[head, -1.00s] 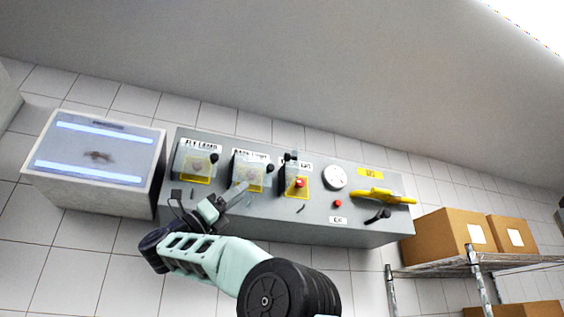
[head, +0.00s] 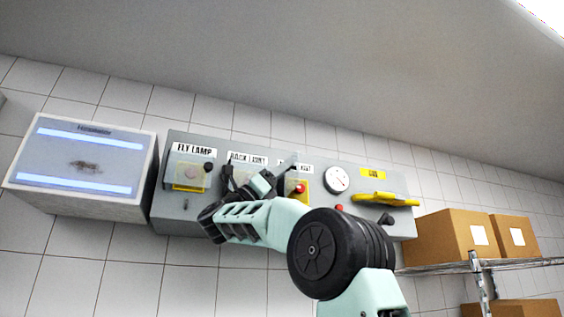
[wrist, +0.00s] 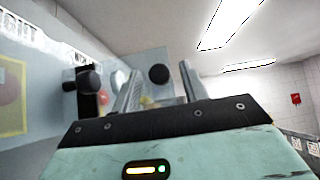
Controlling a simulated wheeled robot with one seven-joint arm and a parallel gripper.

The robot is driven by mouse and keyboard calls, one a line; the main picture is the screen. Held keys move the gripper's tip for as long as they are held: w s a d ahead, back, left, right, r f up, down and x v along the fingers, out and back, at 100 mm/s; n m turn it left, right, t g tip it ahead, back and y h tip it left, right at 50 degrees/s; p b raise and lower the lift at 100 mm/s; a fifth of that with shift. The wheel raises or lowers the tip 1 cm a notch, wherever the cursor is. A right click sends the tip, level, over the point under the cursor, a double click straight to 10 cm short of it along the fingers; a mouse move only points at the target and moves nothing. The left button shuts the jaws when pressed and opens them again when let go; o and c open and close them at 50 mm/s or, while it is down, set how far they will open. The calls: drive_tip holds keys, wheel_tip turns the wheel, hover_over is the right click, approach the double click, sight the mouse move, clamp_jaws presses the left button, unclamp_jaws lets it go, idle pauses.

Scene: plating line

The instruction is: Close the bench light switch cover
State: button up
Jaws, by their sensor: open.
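The grey wall panel carries several switches. The third switch from the left has a yellow plate and red button (head: 299,189); its label (head: 305,168) is partly hidden, with only the end of "LIGHT" readable. Its clear cover appears swung outward, mostly hidden by my arm in the head view. In the wrist view a round black knob (wrist: 159,74) shows between my open fingers, apparently on this cover; I cannot tell if they touch it. My gripper (head: 268,180) is in front of the panel just left of the red button; it also shows in the wrist view (wrist: 153,84).
The "FLY LAMP" switch cover (head: 188,170) is down at left. The second switch, under its label (head: 247,159), is mostly behind my arm. A gauge (head: 337,179) and yellow handle (head: 383,198) are to the right. A light box (head: 85,165) and cardboard boxes (head: 450,236) flank the panel.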

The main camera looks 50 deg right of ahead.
drive_tip(key=shift+d+r, duration=0.15)
clamp_jaws()
drive_tip(key=shift+s, duration=0.1)
